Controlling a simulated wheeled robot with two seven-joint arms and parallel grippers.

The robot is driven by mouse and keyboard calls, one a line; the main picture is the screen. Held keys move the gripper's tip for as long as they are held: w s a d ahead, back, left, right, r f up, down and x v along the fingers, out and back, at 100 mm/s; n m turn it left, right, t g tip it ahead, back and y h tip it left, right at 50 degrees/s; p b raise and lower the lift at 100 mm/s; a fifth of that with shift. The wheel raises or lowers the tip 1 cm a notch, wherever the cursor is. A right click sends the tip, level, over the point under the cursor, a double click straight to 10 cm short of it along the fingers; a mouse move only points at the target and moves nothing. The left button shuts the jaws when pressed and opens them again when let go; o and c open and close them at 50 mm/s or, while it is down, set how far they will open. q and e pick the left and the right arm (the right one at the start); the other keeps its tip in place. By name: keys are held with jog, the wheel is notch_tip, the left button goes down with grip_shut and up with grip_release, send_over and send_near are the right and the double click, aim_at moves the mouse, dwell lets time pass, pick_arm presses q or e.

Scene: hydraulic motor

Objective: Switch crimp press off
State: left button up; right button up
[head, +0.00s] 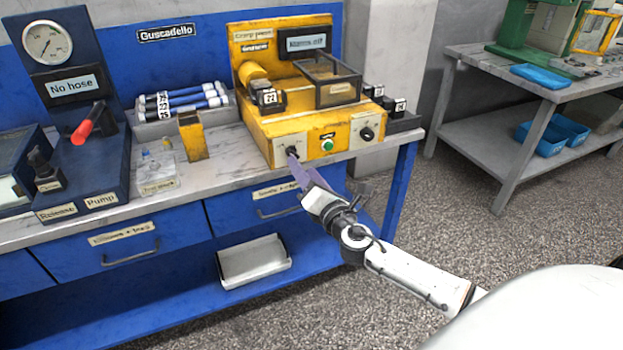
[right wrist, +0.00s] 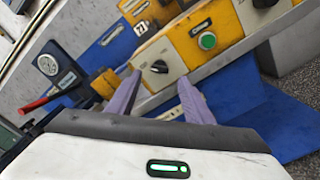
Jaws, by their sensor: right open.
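The yellow crimp press (head: 300,125) stands on the right part of the blue workbench. Its front has a black rotary knob (head: 293,152) on a pale plate at the left, a green button (head: 327,145) in the middle and another black knob (head: 366,134) at the right. My right gripper (head: 293,163) is just in front of the left knob, its purple fingers pointing at it. In the right wrist view the left knob (right wrist: 159,67) shows beyond and between the two spread fingers, with nothing held; contact cannot be told. My left gripper is not in view.
A dark blue pump unit (head: 70,130) with a red-handled lever and gauge stands at the left. A yellow block (head: 193,136) and a clear box (head: 156,176) sit on the bench left of the press. A grey side table (head: 470,80) stands at right; floor between is clear.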

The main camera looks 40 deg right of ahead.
jog(key=shift+v, duration=2.15)
jog(key=shift+f, duration=0.1)
